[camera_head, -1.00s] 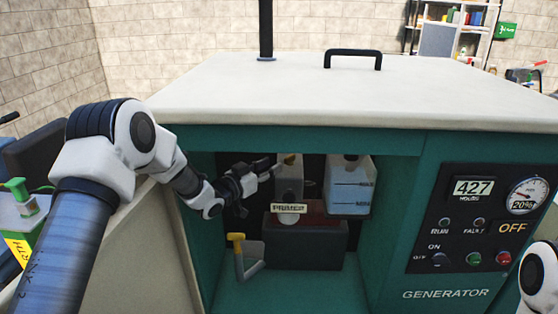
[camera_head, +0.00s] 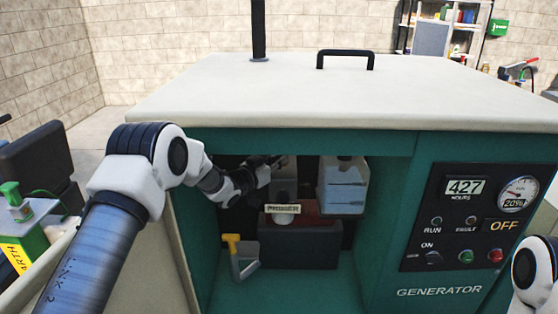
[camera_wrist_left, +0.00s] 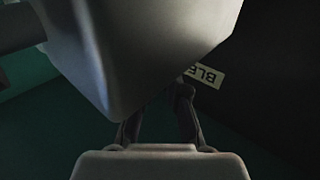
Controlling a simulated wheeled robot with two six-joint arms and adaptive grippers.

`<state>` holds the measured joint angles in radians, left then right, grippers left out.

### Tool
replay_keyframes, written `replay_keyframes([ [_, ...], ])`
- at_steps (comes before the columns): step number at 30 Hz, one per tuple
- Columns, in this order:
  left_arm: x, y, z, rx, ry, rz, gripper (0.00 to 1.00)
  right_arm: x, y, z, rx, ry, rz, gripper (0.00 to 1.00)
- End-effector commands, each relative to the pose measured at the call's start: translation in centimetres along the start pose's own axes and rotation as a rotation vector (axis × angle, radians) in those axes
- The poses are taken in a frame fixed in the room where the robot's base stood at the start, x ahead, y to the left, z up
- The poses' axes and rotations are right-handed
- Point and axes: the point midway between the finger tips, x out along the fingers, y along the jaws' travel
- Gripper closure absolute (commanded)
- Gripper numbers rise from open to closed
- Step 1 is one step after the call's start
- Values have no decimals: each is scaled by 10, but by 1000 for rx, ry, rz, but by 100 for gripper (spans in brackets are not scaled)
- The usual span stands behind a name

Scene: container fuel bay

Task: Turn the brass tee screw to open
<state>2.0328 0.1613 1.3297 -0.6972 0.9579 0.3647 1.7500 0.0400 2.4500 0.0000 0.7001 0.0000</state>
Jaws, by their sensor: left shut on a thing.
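My left gripper (camera_head: 277,161) is inside the open bay of the green generator, at the top of a grey filter housing (camera_head: 284,187) above the PRIMER label (camera_head: 283,209). Its fingers are dark against the shadow and look closed on the small brass tee screw at the housing's top. The screw itself is hidden by the fingers, so its angle cannot be told. In the left wrist view, the fingers (camera_wrist_left: 160,120) reach in beside a large grey body, and part of a label reading "BLE" (camera_wrist_left: 204,75) shows upside down. My right gripper is out of view.
A translucent tank (camera_head: 344,188) with blue liquid hangs close right of the housing. A yellow-handled lever (camera_head: 232,242) stands low at the left of the bay. The white top (camera_head: 310,95) overhangs above. The control panel (camera_head: 475,215) reads OFF.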

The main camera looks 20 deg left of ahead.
Motion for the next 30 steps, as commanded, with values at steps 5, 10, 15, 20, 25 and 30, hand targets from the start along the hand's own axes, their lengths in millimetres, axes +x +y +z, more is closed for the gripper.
replay_keyframes([
  [5,1,4,4,-1,2,-85,100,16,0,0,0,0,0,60],
  [10,2,7,4,2,3,-232,100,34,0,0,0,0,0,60],
  [15,2,8,0,2,3,-330,100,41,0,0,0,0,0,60],
  [20,1,7,-1,0,1,-352,100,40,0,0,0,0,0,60],
  [25,1,7,-1,0,1,-351,100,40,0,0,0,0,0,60],
  [30,1,7,-1,0,1,-351,62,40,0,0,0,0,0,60],
])
